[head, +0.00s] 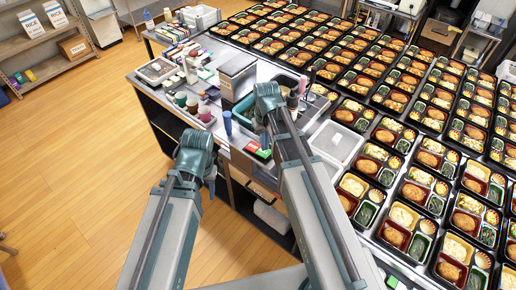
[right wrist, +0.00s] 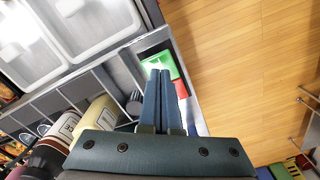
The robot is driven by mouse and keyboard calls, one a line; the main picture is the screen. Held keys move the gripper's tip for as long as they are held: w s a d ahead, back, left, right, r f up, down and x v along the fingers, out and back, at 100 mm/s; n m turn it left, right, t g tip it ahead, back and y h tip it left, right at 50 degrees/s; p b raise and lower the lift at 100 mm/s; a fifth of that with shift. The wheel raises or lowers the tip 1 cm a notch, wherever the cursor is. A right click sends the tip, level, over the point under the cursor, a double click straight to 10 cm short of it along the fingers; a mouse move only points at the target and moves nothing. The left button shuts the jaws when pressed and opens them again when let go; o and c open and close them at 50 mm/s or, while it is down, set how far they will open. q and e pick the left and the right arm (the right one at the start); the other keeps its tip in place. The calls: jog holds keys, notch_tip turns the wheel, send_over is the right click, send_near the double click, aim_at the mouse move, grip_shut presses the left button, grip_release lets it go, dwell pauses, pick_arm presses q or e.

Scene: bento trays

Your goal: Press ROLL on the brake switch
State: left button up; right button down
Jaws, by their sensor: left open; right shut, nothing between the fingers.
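The brake switch (head: 258,152), a small box with a green part and a red part, sits at the front edge of the table in the head view. In the right wrist view its green part (right wrist: 157,62) lies just beyond my fingertips and its red part (right wrist: 181,89) beside them. I cannot read any label. My right gripper (right wrist: 160,76) is shut and empty, with its tips overlapping the green part's edge; I cannot tell if they touch. In the head view my right gripper (head: 268,105) hides its own fingertips. My left gripper (head: 208,182) is open, off the table's front edge.
Rows of filled bento trays (head: 405,95) cover the table's right side. Bottles, cups and boxes crowd the left end. A white lidded container (head: 337,143) lies close to the switch. A divided bin with bottles (right wrist: 62,130) shows left of the fingers. Open wooden floor (head: 85,130) lies in front.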

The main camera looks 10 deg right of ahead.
jog(key=shift+f+b, duration=1.15)
jog(key=shift+b, duration=0.05)
dwell(0.6)
jog(key=shift+r, duration=0.15)
notch_tip(320, 180, up, 7)
jog(key=p, duration=0.7)
jog(key=s+a+f+n+b, duration=0.1)
jog(key=s+a+f+b, duration=0.3)
jog(key=s, duration=0.3)
jog(key=s+a+f+n+h+b, duration=0.1)
jog(key=s+a+f+b, duration=0.4)
jog(key=s+a, duration=0.1)
jog(key=shift+s+a, duration=0.25)
jog(key=shift+s, duration=0.45)
jog(key=shift+f, duration=0.1)
